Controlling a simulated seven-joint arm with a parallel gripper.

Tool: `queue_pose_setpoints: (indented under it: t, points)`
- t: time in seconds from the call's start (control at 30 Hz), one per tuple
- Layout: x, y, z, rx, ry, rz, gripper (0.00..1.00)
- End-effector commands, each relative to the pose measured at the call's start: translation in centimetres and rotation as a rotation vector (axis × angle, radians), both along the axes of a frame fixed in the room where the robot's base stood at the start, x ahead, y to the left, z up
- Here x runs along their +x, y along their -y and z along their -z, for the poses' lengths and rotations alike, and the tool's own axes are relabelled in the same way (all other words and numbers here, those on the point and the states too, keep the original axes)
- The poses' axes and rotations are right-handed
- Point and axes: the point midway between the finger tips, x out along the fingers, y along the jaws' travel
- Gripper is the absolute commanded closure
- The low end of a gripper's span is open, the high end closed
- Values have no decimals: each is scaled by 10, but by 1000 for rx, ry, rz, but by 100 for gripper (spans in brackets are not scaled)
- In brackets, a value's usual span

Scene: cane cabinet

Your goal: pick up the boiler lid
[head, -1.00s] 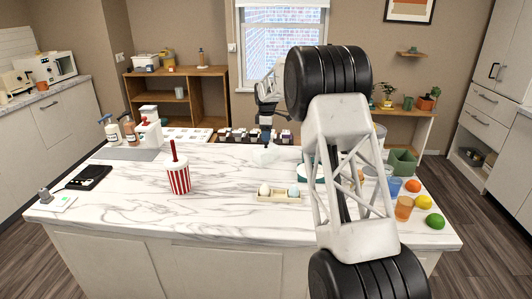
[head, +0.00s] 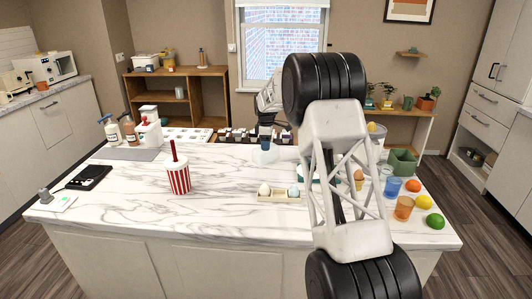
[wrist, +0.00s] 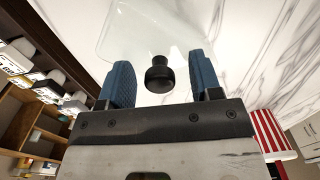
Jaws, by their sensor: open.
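The boiler lid is a clear lid (wrist: 135,35) with a black knob (wrist: 159,77) in the wrist view. It lies on the white marble counter, and in the head view it is a faint pale shape (head: 268,157). My gripper (wrist: 162,68) is open, with one blue finger on each side of the knob and gaps still visible between them. In the head view my gripper (head: 265,144) points down over the lid. Whether the fingertips touch the lid is hard to tell. A teal-rimmed thing (head: 303,172) beside it is mostly hidden by my arm.
An egg tray (head: 280,196) with two eggs sits in front of the lid. A red-striped cup (head: 179,178) with a straw stands to the left. Dark trays of items (head: 232,134) lie behind. Fruit (head: 423,202) and cups (head: 403,208) stand at the right.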

Motion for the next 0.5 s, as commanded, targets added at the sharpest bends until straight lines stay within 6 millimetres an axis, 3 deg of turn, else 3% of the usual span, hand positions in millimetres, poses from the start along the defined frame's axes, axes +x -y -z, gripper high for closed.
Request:
queue_pose_setpoints:
  t: [0.07,0.4,0.5]
  points:
    - [0,0,0,0,0,0,42]
    - [0,0,0,0,0,0,94]
    - [0,0,0,0,0,0,96]
